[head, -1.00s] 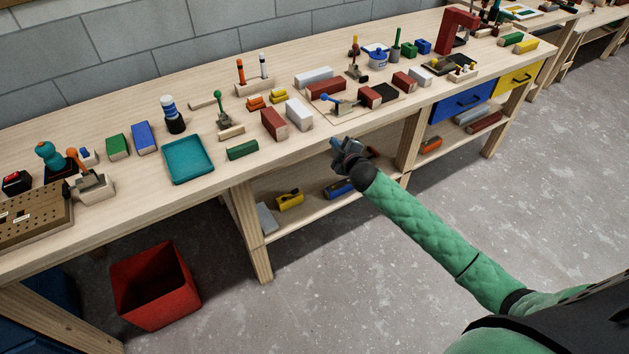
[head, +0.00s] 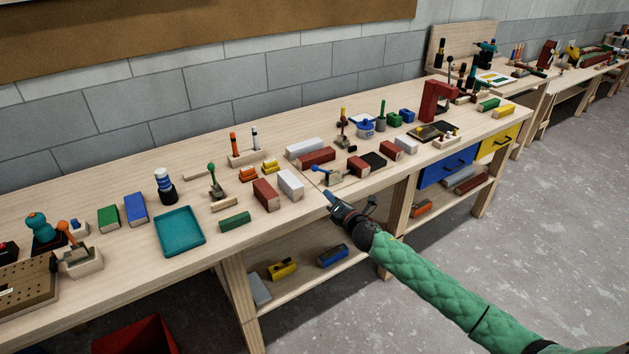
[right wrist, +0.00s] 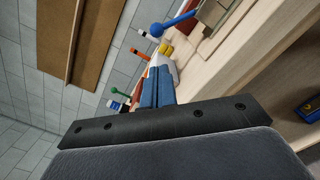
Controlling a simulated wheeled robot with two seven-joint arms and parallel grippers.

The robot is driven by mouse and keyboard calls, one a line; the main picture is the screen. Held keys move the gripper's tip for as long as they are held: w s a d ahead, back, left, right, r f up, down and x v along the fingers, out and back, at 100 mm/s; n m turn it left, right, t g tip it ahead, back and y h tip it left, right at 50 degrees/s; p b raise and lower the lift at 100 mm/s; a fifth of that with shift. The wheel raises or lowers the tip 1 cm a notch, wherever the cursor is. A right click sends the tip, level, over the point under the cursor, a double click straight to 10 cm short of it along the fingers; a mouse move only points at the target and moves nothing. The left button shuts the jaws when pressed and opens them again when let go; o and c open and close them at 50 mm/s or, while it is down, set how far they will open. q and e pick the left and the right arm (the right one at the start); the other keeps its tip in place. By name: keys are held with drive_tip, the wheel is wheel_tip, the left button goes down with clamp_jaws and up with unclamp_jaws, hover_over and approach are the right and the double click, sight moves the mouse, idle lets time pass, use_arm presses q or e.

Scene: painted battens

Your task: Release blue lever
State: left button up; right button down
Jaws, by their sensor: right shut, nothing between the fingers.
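The blue lever (head: 321,169) has a round blue ball at its end and sits on a metal clamp on a thin board near the bench's front edge. It lies low, with the ball toward the left. In the right wrist view the blue lever (right wrist: 178,22) shows at the top, beyond the fingertips. My left gripper is not in view.
White and red-brown blocks (head: 290,184) stand left of the clamp. A green-knobbed lever (head: 212,176), an orange-knobbed lever (head: 67,235) and a teal tray (head: 180,232) are farther left. A red clamp frame (head: 438,101) stands to the right. A lower shelf holds coloured pieces.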

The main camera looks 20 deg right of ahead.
drive_tip(key=w+p, duration=0.1)
drive_tip(key=w, duration=0.1)
drive_tip(key=w+a+p, duration=0.1)
drive_tip(key=w, duration=0.2)
drive_tip(key=w+p, duration=0.1)
drive_tip(key=w, duration=0.2)
drive_tip(key=shift+w+a+r, duration=0.15)
drive_tip(key=shift+a+r, duration=0.1)
drive_tip(key=shift+a, duration=0.05)
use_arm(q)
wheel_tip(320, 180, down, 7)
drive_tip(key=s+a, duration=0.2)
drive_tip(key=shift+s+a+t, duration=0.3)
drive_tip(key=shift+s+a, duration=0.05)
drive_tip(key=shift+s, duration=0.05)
use_arm(e)
drive_tip(key=shift+w+a+f, duration=0.1)
drive_tip(key=shift+w+a, duration=0.1)
drive_tip(key=shift+w, duration=0.55)
use_arm(q)
drive_tip(key=shift+p, duration=0.3)
use_arm(e)
drive_tip(key=shift+a, duration=0.1)
